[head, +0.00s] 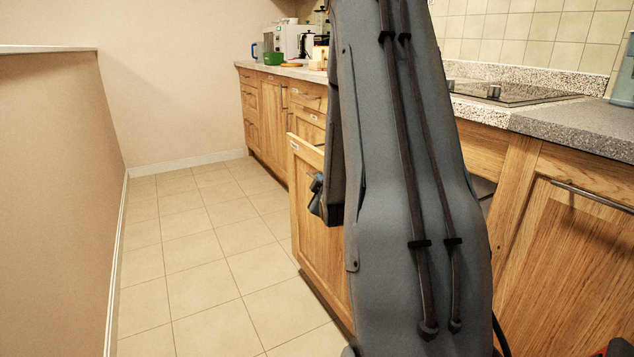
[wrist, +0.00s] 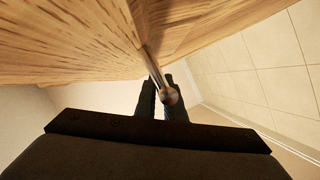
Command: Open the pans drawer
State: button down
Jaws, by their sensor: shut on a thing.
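The wooden front of the pans drawer (head: 307,228) stands out from the cabinet row, left of my arm in the head view. A small pale label (head: 293,147) is near its top edge. The wood grain of the front (wrist: 75,40) fills the top of the wrist view. My gripper (wrist: 160,92) is shut on the drawer's metal bar handle (wrist: 153,68), with the dark fingers on either side of it. In the head view only a dark part of my gripper (head: 316,195) shows against the front; my arm hides the handle and most of the drawer's inside.
A hob (head: 510,92) is set in the speckled counter (head: 580,118) above. A closed wooden cupboard door (head: 570,270) with a bar handle is at the right. Tiled floor (head: 205,255) is free at the left, bounded by a low wall (head: 55,190).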

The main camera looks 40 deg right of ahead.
jog(key=shift+s+f, duration=0.15)
jog(key=c, duration=1.8)
grip_release()
jog(key=shift+c, duration=0.2)
jog(key=p+v, duration=0.1)
jog(key=v, duration=0.6)
jog(key=shift+s+a, duration=0.2)
jog(key=shift+s, duration=0.1)
jog(key=shift+a, duration=0.1)
